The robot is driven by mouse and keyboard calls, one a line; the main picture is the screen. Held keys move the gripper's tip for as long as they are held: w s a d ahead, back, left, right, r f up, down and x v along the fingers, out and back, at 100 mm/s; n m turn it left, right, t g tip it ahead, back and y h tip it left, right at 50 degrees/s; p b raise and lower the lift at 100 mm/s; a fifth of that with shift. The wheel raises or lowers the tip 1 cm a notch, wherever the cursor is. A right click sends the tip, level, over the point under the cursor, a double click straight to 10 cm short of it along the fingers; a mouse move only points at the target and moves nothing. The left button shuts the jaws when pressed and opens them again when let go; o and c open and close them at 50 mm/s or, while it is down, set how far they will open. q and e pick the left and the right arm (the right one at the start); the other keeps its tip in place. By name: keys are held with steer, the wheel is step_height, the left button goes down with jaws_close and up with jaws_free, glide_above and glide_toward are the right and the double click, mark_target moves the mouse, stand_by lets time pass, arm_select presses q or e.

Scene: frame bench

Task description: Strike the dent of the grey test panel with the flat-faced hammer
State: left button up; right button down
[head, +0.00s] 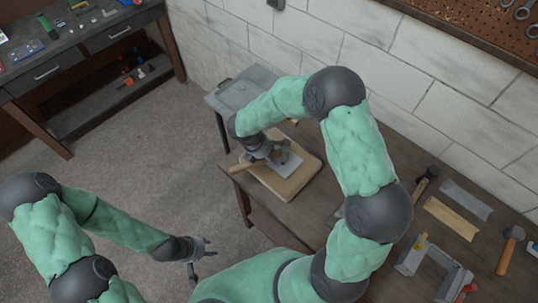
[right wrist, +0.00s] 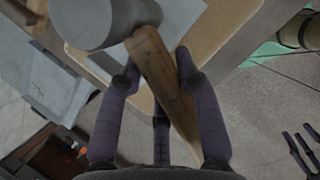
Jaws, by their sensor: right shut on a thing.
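My right gripper (head: 262,158) is shut on the wooden handle of a hammer with a grey cylindrical head. In the right wrist view the handle (right wrist: 163,75) runs between my fingers, and the hammer head (right wrist: 112,20) is at the top left. The grey test panel (head: 291,164) lies on a tan board and is partly covered by my gripper. The panel also shows in the right wrist view (right wrist: 185,18), beside and below the hammer. I cannot make out the dent or whether the head touches the panel. My left gripper (head: 203,252) is open and empty, away from the bench.
The tan board (head: 303,178) lies on the brown bench. A grey case (head: 238,92) stands behind it. Two other hammers (head: 426,178) (head: 510,247), flat strips (head: 466,199) and a grey frame (head: 410,258) lie at the right. A drawer bench (head: 85,60) stands at the upper left.

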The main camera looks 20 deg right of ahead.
step_height(320, 180, down, 5)
steer(key=b, duration=0.3)
steer(key=shift+r, duration=0.2)
step_height(320, 180, up, 8)
steer(key=p, duration=0.6)
steer(key=shift+r, duration=0.2)
steer(key=shift+f, duration=0.1)
